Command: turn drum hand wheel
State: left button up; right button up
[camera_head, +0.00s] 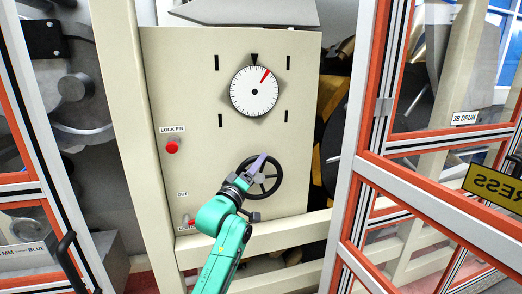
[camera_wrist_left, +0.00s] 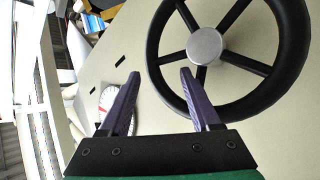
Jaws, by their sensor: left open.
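The black hand wheel (camera_head: 279,181) with spokes sits on the front of a cream panel, low and right of its middle. In the left wrist view its silver hub (camera_wrist_left: 205,46) and thick black rim fill the upper right. My left gripper (camera_head: 260,163) is at the wheel's upper left in the head view, covering part of it. In the wrist view its two purple fingers (camera_wrist_left: 160,74) are spread apart. The rim's near left part shows between them, and the right finger overlaps it. I cannot tell whether they touch. My right gripper is not in view.
A white dial (camera_head: 244,99) with a red pointer is above the wheel. A red lock pin knob (camera_head: 172,147) is at the panel's left, with another red control (camera_head: 188,221) below. Orange-and-white door frames (camera_head: 368,120) stand at right and left. A cream rail runs below the panel.

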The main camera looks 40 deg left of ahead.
pick_arm(q)
jog(key=x, duration=0.3)
jog(key=shift+p, duration=0.35)
jog(key=shift+s+d+r, duration=0.1)
jog(key=shift+s+r, duration=0.05)
grip_shut()
dwell(0.9)
